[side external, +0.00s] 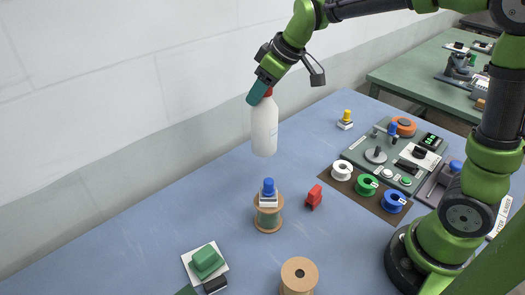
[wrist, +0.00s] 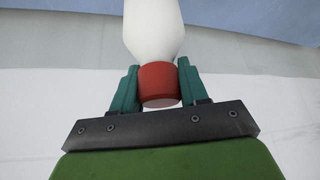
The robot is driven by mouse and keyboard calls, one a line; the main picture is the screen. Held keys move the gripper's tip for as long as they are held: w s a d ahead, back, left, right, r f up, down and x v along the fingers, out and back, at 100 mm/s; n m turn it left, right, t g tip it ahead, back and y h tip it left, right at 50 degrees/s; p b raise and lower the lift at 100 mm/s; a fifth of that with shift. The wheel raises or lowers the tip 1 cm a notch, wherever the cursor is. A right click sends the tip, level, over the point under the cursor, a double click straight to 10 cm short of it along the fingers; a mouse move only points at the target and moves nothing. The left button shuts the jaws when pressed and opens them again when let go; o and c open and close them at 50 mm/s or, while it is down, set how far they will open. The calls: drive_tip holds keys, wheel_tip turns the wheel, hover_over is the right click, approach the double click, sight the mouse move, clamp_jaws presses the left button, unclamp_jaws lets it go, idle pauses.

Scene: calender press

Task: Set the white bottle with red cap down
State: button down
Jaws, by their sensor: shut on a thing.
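The white bottle (side external: 264,130) with its red cap (side external: 268,92) hangs upright, cap up, above the blue table (side external: 185,205) near the white wall in the side external view. My gripper (side external: 260,92) is shut on the red cap. In the wrist view the teal fingers (wrist: 158,90) press on both sides of the red cap (wrist: 158,86), and the white bottle body (wrist: 152,30) extends away from them. The bottle's base looks clear of the table, though the exact height is hard to tell.
A wooden spool with a blue-knobbed white block (side external: 268,198) on top, a red piece (side external: 314,197), another spool (side external: 299,278) and a green block (side external: 206,260) stand in front. White, green and blue spools (side external: 367,186) and a control panel (side external: 400,155) sit right. The table's left part is clear.

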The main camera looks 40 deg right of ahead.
drive_tip(key=s+d+f+m+h, duration=0.15)
drive_tip(key=s+d+f, duration=0.25)
drive_tip(key=s+d, duration=0.85)
drive_tip(key=w+f, duration=0.2)
drive_tip(key=w, duration=0.5)
drive_tip(key=w+d+f, duration=0.1)
drive_tip(key=w+f, duration=0.2)
drive_tip(key=w, duration=0.4)
drive_tip(key=shift+w+d, duration=0.25)
drive_tip(key=shift+w, duration=0.05)
drive_tip(key=shift+f+m+y, duration=0.1)
drive_tip(key=shift+m+y, duration=0.15)
drive_tip(key=shift+f, duration=0.15)
drive_tip(key=c, duration=0.6)
unclamp_jaws()
